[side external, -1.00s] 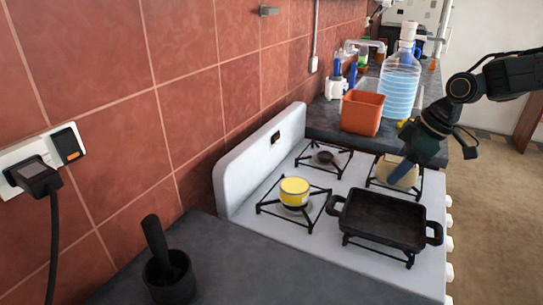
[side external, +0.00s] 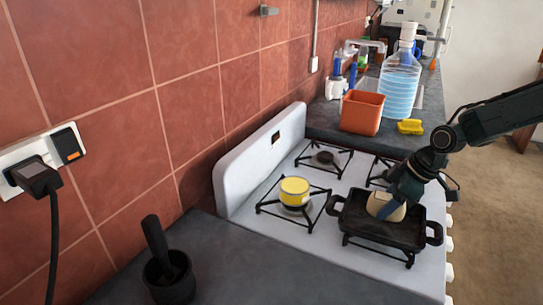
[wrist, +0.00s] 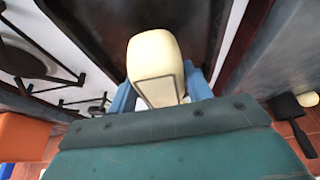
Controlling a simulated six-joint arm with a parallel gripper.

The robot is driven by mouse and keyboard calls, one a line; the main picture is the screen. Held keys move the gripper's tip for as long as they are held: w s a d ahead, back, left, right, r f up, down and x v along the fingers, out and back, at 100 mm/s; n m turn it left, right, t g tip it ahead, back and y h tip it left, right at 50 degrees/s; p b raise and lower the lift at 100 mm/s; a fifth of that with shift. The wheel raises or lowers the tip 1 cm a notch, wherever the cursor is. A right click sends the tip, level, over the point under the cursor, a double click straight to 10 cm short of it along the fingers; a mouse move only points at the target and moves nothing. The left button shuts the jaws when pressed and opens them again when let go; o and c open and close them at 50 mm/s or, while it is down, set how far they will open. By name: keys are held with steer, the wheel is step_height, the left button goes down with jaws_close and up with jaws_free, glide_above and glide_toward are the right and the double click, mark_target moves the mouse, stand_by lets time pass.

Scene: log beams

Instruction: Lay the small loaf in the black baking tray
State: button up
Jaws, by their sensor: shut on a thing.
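The small loaf (side external: 385,209) is pale cream and held in my gripper (side external: 384,203). In the side view it is over the inside of the black baking tray (side external: 351,227), its lower end within the tray's outline. I cannot tell whether it touches the tray floor. The tray sits on the front burner of the white stove. In the wrist view the loaf (wrist: 155,62) stands between the two blue fingers of my gripper (wrist: 158,92), which are shut on it. The dark tray surface shows behind it.
A yellow pot (side external: 294,192) stands on the burner left of the tray. An orange container (side external: 361,113), a large water bottle (side external: 400,85) and a yellow sponge (side external: 410,127) are on the counter behind. A black mortar with pestle (side external: 168,270) stands at the front left.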

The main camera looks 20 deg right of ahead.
steer(key=shift+f, duration=1.2)
steer(key=shift+f, duration=0.15)
steer(key=o, duration=1.1)
steer(key=v, duration=1.2)
steer(key=shift+w, duration=0.1)
steer(key=shift+r, duration=0.3)
